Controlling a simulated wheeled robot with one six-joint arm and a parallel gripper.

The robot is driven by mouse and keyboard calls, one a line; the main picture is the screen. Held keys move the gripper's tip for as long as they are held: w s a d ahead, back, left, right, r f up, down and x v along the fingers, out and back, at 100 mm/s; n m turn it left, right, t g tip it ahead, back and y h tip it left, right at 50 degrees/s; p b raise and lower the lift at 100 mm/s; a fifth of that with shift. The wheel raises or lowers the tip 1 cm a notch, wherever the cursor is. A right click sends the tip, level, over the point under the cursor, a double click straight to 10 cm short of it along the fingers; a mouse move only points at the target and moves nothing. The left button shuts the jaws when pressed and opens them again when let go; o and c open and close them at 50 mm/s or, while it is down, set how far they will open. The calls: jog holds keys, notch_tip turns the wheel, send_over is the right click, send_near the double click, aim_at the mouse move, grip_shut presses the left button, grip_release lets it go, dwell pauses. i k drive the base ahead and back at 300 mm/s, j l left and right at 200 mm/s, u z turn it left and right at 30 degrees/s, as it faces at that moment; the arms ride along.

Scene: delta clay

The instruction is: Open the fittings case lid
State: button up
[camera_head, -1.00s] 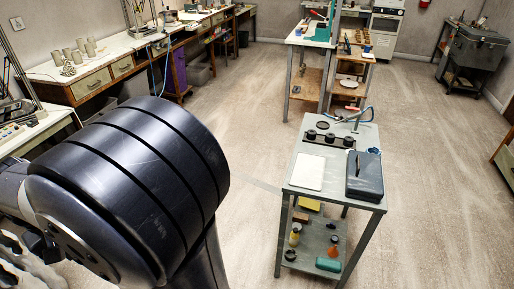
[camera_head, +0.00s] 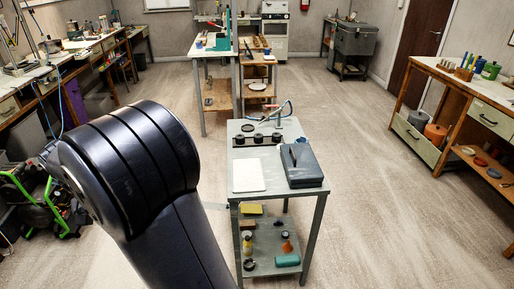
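The fittings case appears to be the dark grey-blue case (camera_head: 301,168) on the right side of the small grey trolley table's (camera_head: 275,193) top. Its lid looks shut, and a dark bar, perhaps a handle, lies along its top. My arm, a large dark link, fills the left foreground. My gripper is out of view, so its state and any load are hidden.
A white board (camera_head: 248,175) lies left of the case. Behind are a dark holder with several black parts (camera_head: 258,138) and a blue-grey hooked tool (camera_head: 280,114). The lower shelf (camera_head: 268,247) holds bottles and boxes. Open floor (camera_head: 380,220) lies right of the trolley.

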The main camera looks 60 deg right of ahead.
aim_at(301, 165)
jog(key=l+z, duration=0.25)
jog(key=l, duration=0.25)
jog(key=l+z, duration=0.25)
jog(key=l, duration=0.2)
jog(key=i+l+z, duration=0.1)
jog(key=l+z, duration=0.15)
jog(key=l, duration=0.25)
jog(key=i+l+z, duration=0.1)
jog(key=l+z, duration=0.15)
jog(key=l, duration=0.2)
